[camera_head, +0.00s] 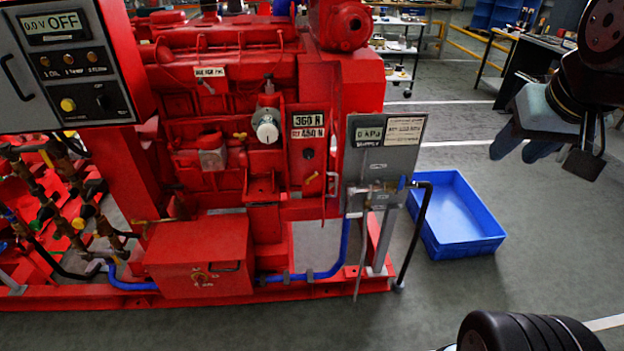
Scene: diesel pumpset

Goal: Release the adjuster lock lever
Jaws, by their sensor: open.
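The red diesel pumpset (225,150) stands left of centre. Another small yellow handle (240,136) sits left of the knob. No label shows which of these is the adjuster lock lever. My gripper (548,155) hangs at the upper right, open, with nothing seen between its fingers. It is well right of the pumpset and touches none of it.
A grey kPa supply panel (378,150) with a pipe and thin rods stands at the pumpset's right end. A blue tray (455,215) lies on the floor beside it. A control box reading OFF (65,60) is at upper left.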

